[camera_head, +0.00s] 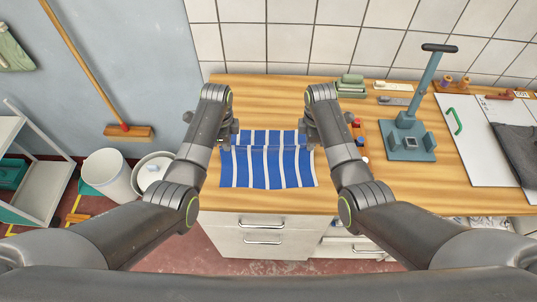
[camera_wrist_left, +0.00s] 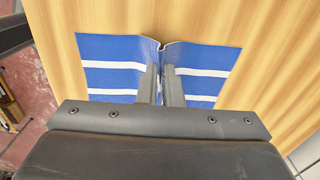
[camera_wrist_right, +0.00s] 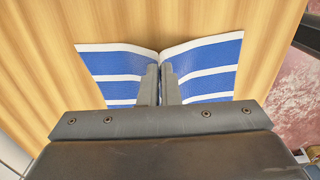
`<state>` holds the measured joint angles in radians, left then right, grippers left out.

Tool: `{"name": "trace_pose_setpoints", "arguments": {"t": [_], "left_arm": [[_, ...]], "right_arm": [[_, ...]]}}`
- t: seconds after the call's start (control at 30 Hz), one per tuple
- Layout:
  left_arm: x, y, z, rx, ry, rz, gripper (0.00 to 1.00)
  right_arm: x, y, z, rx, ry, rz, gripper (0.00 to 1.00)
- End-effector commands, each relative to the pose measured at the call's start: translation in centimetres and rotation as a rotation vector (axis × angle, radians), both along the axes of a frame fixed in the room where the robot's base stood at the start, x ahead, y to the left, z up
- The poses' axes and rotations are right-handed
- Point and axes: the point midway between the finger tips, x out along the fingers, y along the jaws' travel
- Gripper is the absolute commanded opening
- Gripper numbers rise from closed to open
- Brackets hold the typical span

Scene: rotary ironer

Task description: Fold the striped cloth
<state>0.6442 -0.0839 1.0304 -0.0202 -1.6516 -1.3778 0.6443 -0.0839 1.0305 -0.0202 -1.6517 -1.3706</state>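The striped cloth (camera_head: 268,168), blue with white stripes, lies on the wooden worktop. A crosswise ridge runs over it between my two grippers. My left gripper (camera_head: 233,142) is at its left edge and my right gripper (camera_head: 306,142) at its right edge. In the left wrist view, the fingers (camera_wrist_left: 161,84) are close together on a pinched-up crease of the cloth (camera_wrist_left: 110,70). The right wrist view shows the fingers (camera_wrist_right: 159,84) likewise shut on the crease, with cloth (camera_wrist_right: 208,70) spreading on both sides. Most of the cloth is flat on the worktop.
On the worktop (camera_head: 400,178), a blue-grey press stand (camera_head: 411,140) and a white board (camera_head: 470,150) are to the right. Small coloured pieces (camera_head: 358,130) lie just right of my right gripper. The worktop before the press stand is clear.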

Motion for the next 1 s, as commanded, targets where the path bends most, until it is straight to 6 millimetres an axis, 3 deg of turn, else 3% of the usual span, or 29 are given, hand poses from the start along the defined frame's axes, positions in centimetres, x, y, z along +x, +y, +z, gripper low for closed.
{"name": "trace_pose_setpoints", "arguments": {"t": [0.17,0.33,0.57,0.77,1.0], "left_arm": [[0.01,0.0,0.0,0.0,0.0,0.0,0.28],[0.0,0.0,0.0,0.0,0.0,0.0,0.28],[0.0,0.0,0.0,0.0,0.0,0.0,0.55],[0.0,0.0,0.0,0.0,0.0,0.0,0.56],[0.0,0.0,0.0,0.0,0.0,0.0,0.87]], "right_arm": [[0.01,0.0,0.0,0.0,0.0,0.0,0.0],[0.01,0.0,0.01,0.0,0.0,0.0,0.0],[0.0,0.0,0.0,0.0,0.0,0.0,0.0],[0.0,0.0,0.0,0.0,0.0,0.0,0.0],[0.0,0.0,0.0,0.0,0.0,0.0,0.0]]}}
